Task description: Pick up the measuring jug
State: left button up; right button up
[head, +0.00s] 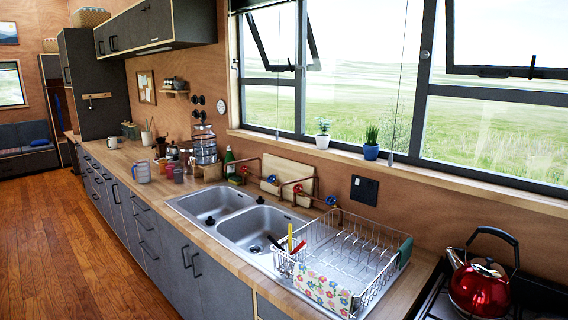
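The measuring jug (142,173) appears as a small, pale, see-through vessel with a handle on its left side. It stands upright on the wooden counter (173,190), near the front edge, to the left of the sink and some way off in the head view. It is small in the picture, so its markings cannot be made out. Neither of my grippers nor my arms is in view.
Small cups and jars (178,174) stand just right of the jug. A glass dispenser (204,150), double sink (215,203), dish rack (345,255) and red kettle (478,285) line the counter. The wooden floor (60,240) is clear alongside.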

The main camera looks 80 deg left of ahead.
aim_at(142, 166)
jog(key=u, duration=3.4)
jog(key=k+j, duration=0.05)
jog(key=j, duration=0.05)
